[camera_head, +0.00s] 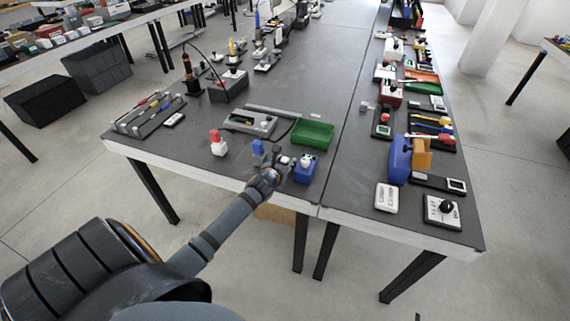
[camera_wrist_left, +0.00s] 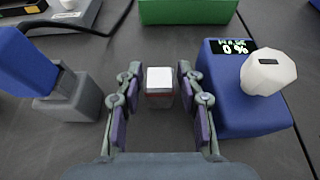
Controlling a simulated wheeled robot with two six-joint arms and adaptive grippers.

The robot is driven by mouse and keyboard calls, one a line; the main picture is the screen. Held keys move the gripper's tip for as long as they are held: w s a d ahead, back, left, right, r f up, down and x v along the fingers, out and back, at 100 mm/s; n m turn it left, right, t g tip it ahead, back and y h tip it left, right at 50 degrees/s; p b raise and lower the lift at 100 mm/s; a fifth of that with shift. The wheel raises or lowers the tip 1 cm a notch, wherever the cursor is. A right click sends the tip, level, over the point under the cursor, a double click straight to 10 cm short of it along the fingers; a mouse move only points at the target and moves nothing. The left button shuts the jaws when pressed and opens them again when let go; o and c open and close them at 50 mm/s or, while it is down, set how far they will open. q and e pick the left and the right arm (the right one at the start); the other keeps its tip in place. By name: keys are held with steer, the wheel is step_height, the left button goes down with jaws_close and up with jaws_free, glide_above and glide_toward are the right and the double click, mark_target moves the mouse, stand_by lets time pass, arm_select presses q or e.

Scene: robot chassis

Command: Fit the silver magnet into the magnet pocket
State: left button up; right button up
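In the left wrist view, a small silver-grey block (camera_wrist_left: 160,99) with a white top and a thin reddish band stands between the fingers of my left gripper (camera_wrist_left: 161,102). It looks like the silver magnet, though I cannot be sure. The fingers are open, with a gap on both sides of the block. In the head view my left gripper (camera_head: 278,166) is low over the near edge of the left table. A grey device with a dark recess (camera_head: 249,122) lies behind it; I cannot tell whether this holds the magnet pocket. My right gripper is not in view.
A blue box with a display and white knob (camera_wrist_left: 240,95) stands close right of the gripper. A grey block with a blue top (camera_wrist_left: 58,85) stands left. A green bin (camera_head: 312,133) is behind. A red-topped bottle (camera_head: 218,143) stands farther left, with bare table around it.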

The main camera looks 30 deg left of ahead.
arm_select(q)
jaws_close()
steer(key=shift+r, duration=0.1)
steer(key=shift+r, duration=0.5)
steer(key=s+d+r+p, duration=0.1)
steer(key=s+d+r, duration=0.5)
steer(key=d+r, duration=0.6)
steer(key=shift+s+d+r, duration=0.15)
steer(key=shift+s+d, duration=0.05)
steer(key=shift+d, duration=0.05)
